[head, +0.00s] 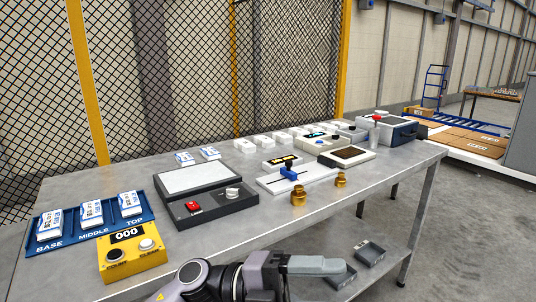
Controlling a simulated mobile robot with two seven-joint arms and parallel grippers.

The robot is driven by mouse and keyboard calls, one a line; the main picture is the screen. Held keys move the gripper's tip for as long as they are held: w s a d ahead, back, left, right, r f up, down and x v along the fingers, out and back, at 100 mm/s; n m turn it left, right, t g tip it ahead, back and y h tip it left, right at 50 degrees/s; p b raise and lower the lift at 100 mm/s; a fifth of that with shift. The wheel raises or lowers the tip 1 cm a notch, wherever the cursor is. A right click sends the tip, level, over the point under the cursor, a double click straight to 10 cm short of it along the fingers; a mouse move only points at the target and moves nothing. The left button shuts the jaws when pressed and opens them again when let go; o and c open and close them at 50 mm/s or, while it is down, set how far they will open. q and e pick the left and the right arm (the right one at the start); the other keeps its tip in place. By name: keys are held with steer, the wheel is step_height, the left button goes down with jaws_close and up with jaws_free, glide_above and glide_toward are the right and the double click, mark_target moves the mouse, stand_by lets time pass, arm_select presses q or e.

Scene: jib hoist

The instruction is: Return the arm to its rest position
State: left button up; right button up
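One of my arms comes in at the bottom edge, left of the middle, and I take it to be the left. Its gripper (318,265) points right, in front of the table's near edge and apart from the things on the tabletop. I see it from the side, so the gap between its fingers is hidden. I see nothing held in it. My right gripper is out of view. The metal table (225,246) stands beyond the arm.
Near the arm are a yellow counter box (131,255), a blue tray (68,239) with white packs, a black-framed panel (240,205) and brass weights (298,197). Dark boxes (369,252) lie on the lower shelf. A mesh fence (180,70) stands behind. Floor (480,240) at right is clear.

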arm_select(q)
steer(key=w+a+f+n+t+y+p, duration=0.1)
steer(key=w+a+f+n+t+y, duration=0.25)
steer(key=a+f+n+t, duration=0.6)
steer(key=w+a+f+n+t+y+p, duration=0.1)
steer(key=w+a+f+n+t+y, duration=0.3)
steer(key=n+t, duration=1.05)
steer(key=s+a+f+n+g+y+p, duration=0.1)
steer(key=s+a+f+n+g+y, duration=0.8)
steer(key=s+a+f, duration=0.5)
steer(key=s+f+y, duration=0.1)
steer(key=s+f, duration=0.2)
steer(key=f, duration=0.1)
steer(key=shift+a+f, duration=0.15)
steer(key=shift+a, duration=0.05)
steer(key=shift+s, duration=0.1)
steer(key=c, duration=0.4)
steer(key=shift+o, duration=0.2)
steer(key=shift+a+n, duration=0.1)
steer(key=shift+n, duration=0.2)
